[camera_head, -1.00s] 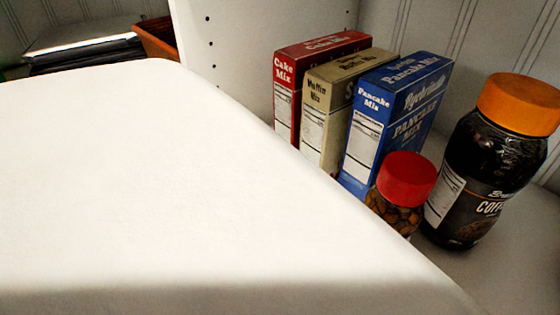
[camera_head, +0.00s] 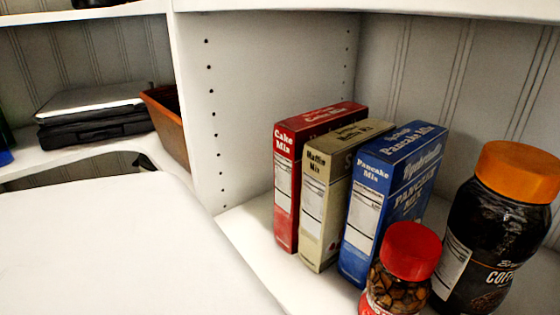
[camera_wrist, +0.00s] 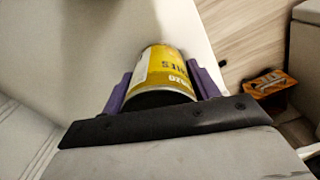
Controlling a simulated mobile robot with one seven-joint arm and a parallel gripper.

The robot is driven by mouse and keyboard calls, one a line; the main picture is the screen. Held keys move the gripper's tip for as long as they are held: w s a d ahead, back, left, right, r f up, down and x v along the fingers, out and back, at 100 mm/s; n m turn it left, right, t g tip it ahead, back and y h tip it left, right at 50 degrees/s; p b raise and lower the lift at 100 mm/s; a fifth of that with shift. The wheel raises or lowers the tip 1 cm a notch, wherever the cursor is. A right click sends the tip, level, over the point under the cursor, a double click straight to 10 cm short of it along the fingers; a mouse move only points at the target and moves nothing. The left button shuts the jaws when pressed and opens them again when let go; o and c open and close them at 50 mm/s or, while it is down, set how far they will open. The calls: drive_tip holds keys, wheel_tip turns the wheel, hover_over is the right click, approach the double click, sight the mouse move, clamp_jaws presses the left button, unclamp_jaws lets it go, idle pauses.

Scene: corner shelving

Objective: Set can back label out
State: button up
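The can (camera_wrist: 163,72), with a yellow label and silver rim, shows in the wrist view between the two purple fingers of my gripper (camera_wrist: 162,82). The fingers sit close against both sides of the can, and my gripper appears shut on it. The label's large print faces the wrist camera and reads upside down. The can's lower end is hidden behind the dark gripper body. Neither the can nor my gripper shows in the head view.
On the corner shelf stand a red cake mix box (camera_head: 285,190), a tan muffin mix box (camera_head: 313,210), a blue pancake mix box (camera_head: 365,215), a red-lidded jar (camera_head: 400,282) and an orange-lidded coffee jar (camera_head: 490,235). A brown bin (camera_head: 168,125) is left of the divider (camera_head: 235,100).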

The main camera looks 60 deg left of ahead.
drive_tip(key=o, duration=0.4)
wheel_tip(320, 180, up, 13)
drive_tip(key=shift+f+b, duration=0.1)
drive_tip(key=shift+b, duration=0.3)
drive_tip(key=shift+r, duration=0.55)
drive_tip(key=shift+s, duration=0.1)
